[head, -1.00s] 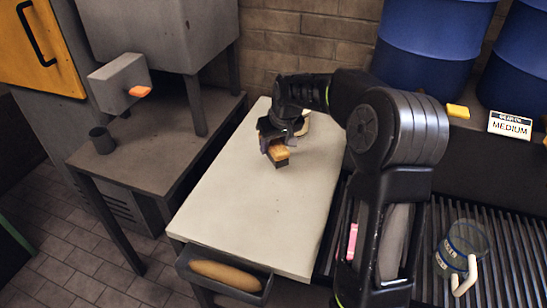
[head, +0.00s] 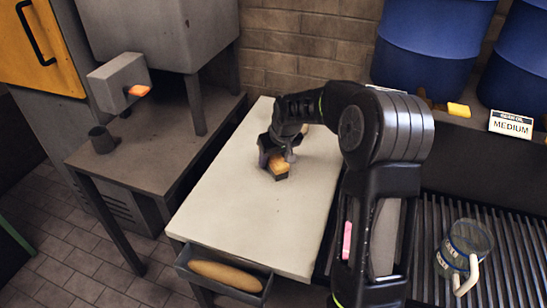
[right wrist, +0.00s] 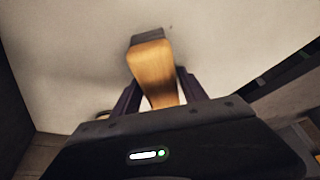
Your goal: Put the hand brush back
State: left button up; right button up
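The hand brush (head: 280,168) has a light wooden body and a dark part at its near end. It is over the pale tabletop (head: 230,215). My right gripper (head: 276,160) is around it, pointing down. In the right wrist view the wooden body (right wrist: 152,65) sits between the two fingers of my gripper (right wrist: 158,88), which look shut on it. Whether the brush touches the tabletop is hard to tell. My left gripper is not in view.
A grey tray (head: 262,296) with a long tan thing (head: 225,275) hangs at the table's front edge. Blue drums (head: 430,45) and a sign (head: 510,124) are behind. The tabletop's front is clear.

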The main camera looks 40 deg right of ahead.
jog(key=shift+o, duration=1.1)
jog(key=shift+r, duration=0.1)
jog(key=shift+r, duration=0.25)
jog(key=v, duration=1.1)
jog(key=shift+s+r+p, duration=0.15)
jog(key=shift+r+p, duration=0.2)
jog(key=shift+p, duration=0.1)
